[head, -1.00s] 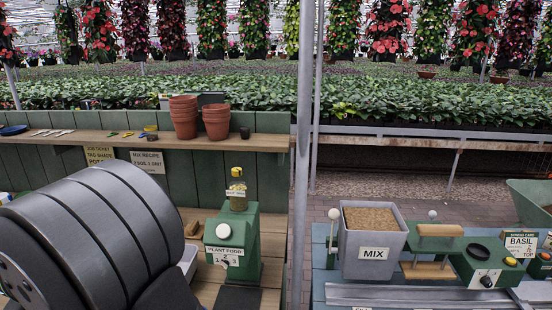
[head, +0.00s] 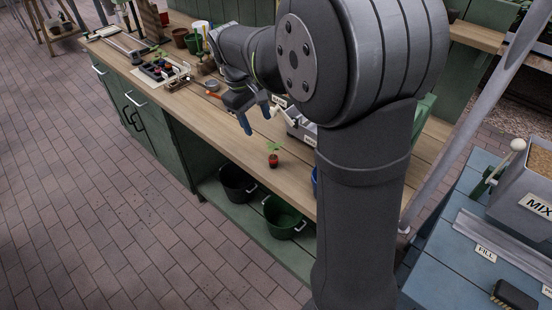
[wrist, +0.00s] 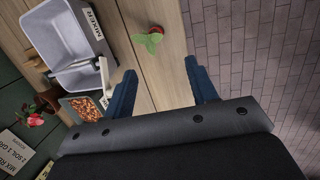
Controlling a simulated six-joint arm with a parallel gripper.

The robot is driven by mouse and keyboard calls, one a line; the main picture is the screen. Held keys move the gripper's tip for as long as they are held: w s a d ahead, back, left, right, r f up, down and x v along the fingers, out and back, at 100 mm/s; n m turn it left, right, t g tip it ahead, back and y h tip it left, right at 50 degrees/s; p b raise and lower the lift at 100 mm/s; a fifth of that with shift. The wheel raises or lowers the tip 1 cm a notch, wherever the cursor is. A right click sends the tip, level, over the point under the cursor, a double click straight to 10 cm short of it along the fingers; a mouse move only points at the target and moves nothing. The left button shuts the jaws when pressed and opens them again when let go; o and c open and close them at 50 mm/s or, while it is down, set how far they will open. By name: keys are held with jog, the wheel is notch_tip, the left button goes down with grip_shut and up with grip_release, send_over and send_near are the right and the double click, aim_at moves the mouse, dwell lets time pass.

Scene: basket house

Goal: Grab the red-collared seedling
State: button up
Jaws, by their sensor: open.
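A small green seedling (head: 273,148) with a red collar around its base stands upright on the wooden bench top, near the front edge. In the wrist view the seedling (wrist: 148,41) lies ahead of the fingertips, seen from above, with a bit of red beside its leaves. My gripper (head: 257,122) has blue fingers and is above the bench, left of and farther back than the seedling. In the wrist view my gripper (wrist: 160,68) is open, with nothing between its fingers.
A grey mixer bin (wrist: 72,30) stands on the bench beside the seedling. Pots and a seedling tray (head: 160,69) stand farther along the bench. The bench just around the seedling looks clear.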

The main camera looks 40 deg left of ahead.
jog(key=w+d+g+y, duration=0.1)
jog(key=w+d+g, duration=0.1)
jog(key=w, duration=0.2)
send_over(273, 158)
jog(key=shift+y, duration=0.3)
jog(key=f, duration=1.1)
jog(key=shift+s+a+f, duration=0.1)
jog(key=shift+a+f, duration=0.05)
jog(key=shift+a, duration=0.05)
jog(key=f, duration=0.5)
jog(key=shift+w+d+f, duration=0.1)
jog(key=shift+w+d, duration=0.05)
jog(key=shift+w, duration=0.05)
jog(key=c, duration=1)
